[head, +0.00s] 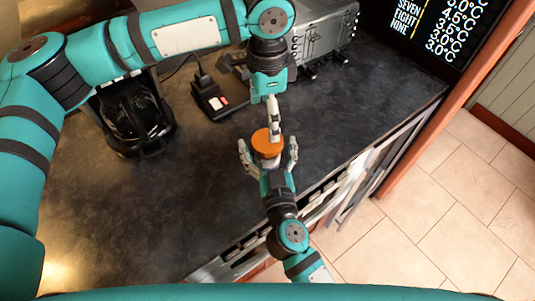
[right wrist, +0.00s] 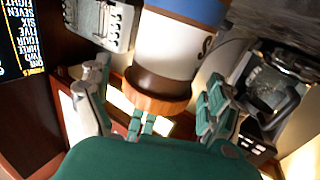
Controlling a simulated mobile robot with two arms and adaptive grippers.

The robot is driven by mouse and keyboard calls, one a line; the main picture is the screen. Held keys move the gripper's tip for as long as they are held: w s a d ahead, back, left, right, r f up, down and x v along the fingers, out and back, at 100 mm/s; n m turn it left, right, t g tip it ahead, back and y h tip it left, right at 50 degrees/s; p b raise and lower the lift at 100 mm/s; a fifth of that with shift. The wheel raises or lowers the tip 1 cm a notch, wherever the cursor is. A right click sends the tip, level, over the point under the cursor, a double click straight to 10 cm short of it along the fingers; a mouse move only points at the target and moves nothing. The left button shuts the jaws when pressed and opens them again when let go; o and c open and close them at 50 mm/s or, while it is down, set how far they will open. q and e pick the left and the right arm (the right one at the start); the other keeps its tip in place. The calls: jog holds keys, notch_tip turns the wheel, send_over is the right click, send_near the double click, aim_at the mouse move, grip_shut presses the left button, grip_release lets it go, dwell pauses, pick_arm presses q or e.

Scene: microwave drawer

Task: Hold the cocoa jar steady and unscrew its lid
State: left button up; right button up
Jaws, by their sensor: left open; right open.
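The cocoa jar (head: 268,163) stands on the dark counter with its orange-brown lid (head: 262,146) on. In the right wrist view the jar (right wrist: 178,45) appears upside down, white with a blue band, its lid (right wrist: 158,92) at the bottom. My right gripper (head: 267,145) is open, one finger on each side of the jar; its fingers also show in the right wrist view (right wrist: 158,98), apparently clear of the jar. My left gripper (head: 273,131) comes down from above, its fingers over the lid. It is open; whether it touches the lid is unclear, and its fingers overlap each other.
A black appliance (head: 135,115) stands at the left. A small dark device (head: 215,97) and a grey metal appliance (head: 325,40) are behind the jar. A lit menu board (head: 440,25) is at upper right. The counter's front edge is close to the jar; its left part is clear.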

aim_at(267, 140)
grip_shut()
pick_arm(q)
jog(key=m, duration=0.4)
jog(key=shift+f, duration=4)
